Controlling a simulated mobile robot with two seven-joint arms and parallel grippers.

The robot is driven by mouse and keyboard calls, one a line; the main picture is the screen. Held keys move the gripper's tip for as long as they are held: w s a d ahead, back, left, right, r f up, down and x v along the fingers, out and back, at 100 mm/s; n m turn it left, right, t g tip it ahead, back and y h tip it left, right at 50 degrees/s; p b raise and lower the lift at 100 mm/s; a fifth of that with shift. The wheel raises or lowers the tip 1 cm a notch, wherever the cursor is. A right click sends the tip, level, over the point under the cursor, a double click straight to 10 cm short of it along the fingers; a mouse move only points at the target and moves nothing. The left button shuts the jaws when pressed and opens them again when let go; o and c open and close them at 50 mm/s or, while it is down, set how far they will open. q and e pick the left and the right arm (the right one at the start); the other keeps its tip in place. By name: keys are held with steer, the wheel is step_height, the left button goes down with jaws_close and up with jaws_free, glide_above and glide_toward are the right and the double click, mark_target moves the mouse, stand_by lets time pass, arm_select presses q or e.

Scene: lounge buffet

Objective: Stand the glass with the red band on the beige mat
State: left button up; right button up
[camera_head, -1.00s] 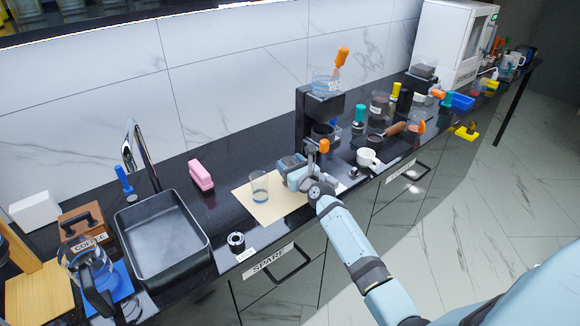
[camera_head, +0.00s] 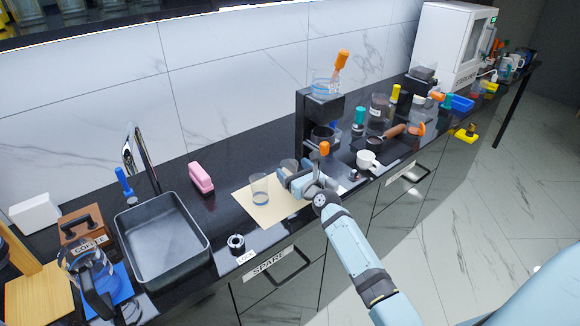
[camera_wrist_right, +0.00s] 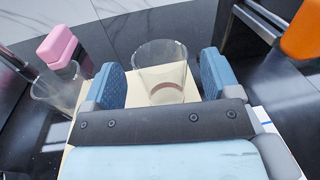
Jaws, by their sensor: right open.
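The beige mat (camera_head: 240,195) lies on the black counter between the sink and the coffee machine. A clear glass with a faint reddish band (camera_wrist_right: 168,84) stands upright at its back right part; in the head view this glass (camera_head: 289,166) is partly behind my right gripper (camera_head: 294,176). In the wrist view, my right gripper (camera_wrist_right: 163,76) is open, with a finger on each side of the glass and gaps visible. Another glass, with a blue band (camera_head: 260,190), stands on the mat to the left; its upper part shows in the wrist view (camera_wrist_right: 58,92). My left gripper is out of view.
A pink block (camera_head: 200,177) lies behind the mat on the left. The black coffee machine (camera_head: 303,118) stands close behind on the right. A white cup (camera_head: 367,159) is to the right. The sink (camera_head: 162,240) is on the left.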

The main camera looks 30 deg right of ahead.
steer(key=s, duration=0.9)
steer(key=shift+s+a, duration=0.25)
steer(key=shift+s, duration=0.05)
steer(key=s+a+f+n+g+y, duration=0.2)
steer(key=s+a+n+g, duration=0.2)
steer(key=s+a+n, duration=0.5)
steer(key=s+a+f+n+g+y, duration=0.3)
steer(key=s+a+n+g, duration=0.15)
steer(key=n, duration=0.85)
steer(key=s+a+r+n+g+h, duration=0.1)
steer(key=s+a+n+g+h, duration=0.15)
steer(key=s+n, duration=0.6)
steer(key=s+a+n+g+h, duration=0.1)
steer(key=s+n+g, duration=0.2)
steer(key=s+n, duration=0.6)
steer(key=w+a+f+t+y+p, duration=0.2)
steer(key=w+a+f+t+p, duration=0.3)
steer(key=a+t+p, duration=0.1)
steer(key=t+p, duration=0.1)
steer(key=p, duration=0.1)
steer(key=shift+y+p, duration=0.3)
steer(key=shift+y, duration=0.05)
